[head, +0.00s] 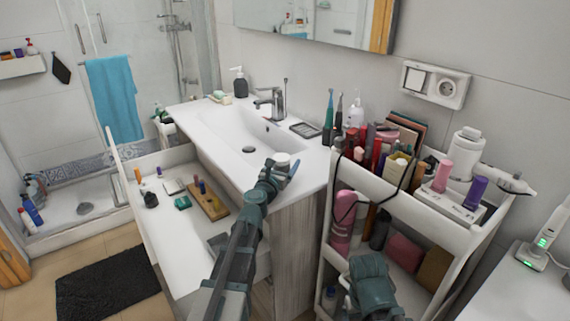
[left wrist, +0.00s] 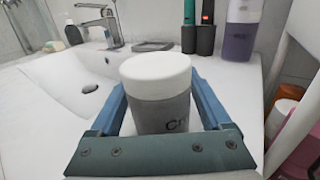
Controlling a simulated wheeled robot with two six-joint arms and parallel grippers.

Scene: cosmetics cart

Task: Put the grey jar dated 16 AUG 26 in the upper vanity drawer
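A grey jar with a white lid (head: 282,158) is upright on the washbasin top at its front right edge. In the left wrist view the grey jar (left wrist: 160,105) stands between my left gripper's two blue fingers; part of a printed word shows, but no date is readable. My left gripper (head: 284,169) surrounds the jar closely; whether the fingers press on it is unclear. The upper vanity drawer (head: 178,245) is pulled out, with bare floor at its front. My right gripper (head: 372,280) is low before the cart, with its fingertips hidden.
The drawer holds a wooden tray (head: 208,206) and several small items towards the back. The cart (head: 440,226) at right is crowded with bottles and boxes. The tap (head: 274,103) and a soap dispenser (head: 240,82) stand behind the basin.

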